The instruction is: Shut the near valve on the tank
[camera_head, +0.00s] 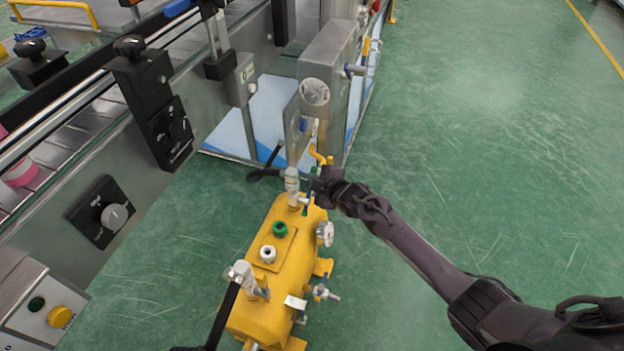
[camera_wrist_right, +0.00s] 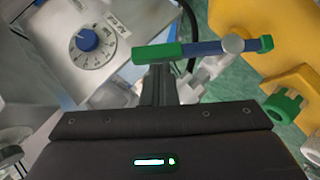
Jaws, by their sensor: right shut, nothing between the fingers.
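The yellow tank (camera_head: 278,255) stands on the floor at the lower middle of the head view. A silver valve fitting (camera_head: 243,274) with a long black lever sits at its near end. Another silver fitting (camera_head: 292,182) with a black handle pointing left sits at its far end. My right gripper (camera_head: 322,180) is shut and empty beside the far fitting. In the right wrist view its closed fingers (camera_wrist_right: 158,84) are right by a bar-shaped blue and green handle (camera_wrist_right: 205,48); contact is unclear. Which fitting carries that bar is hard to tell. My left gripper is not in view.
A gauge (camera_head: 325,233) and a small side valve (camera_head: 322,292) stick out from the tank's right side. A steel machine with a conveyor (camera_head: 100,120) fills the left. A grey box with a blue dial (camera_wrist_right: 88,40) shows in the wrist view. The green floor is clear at right.

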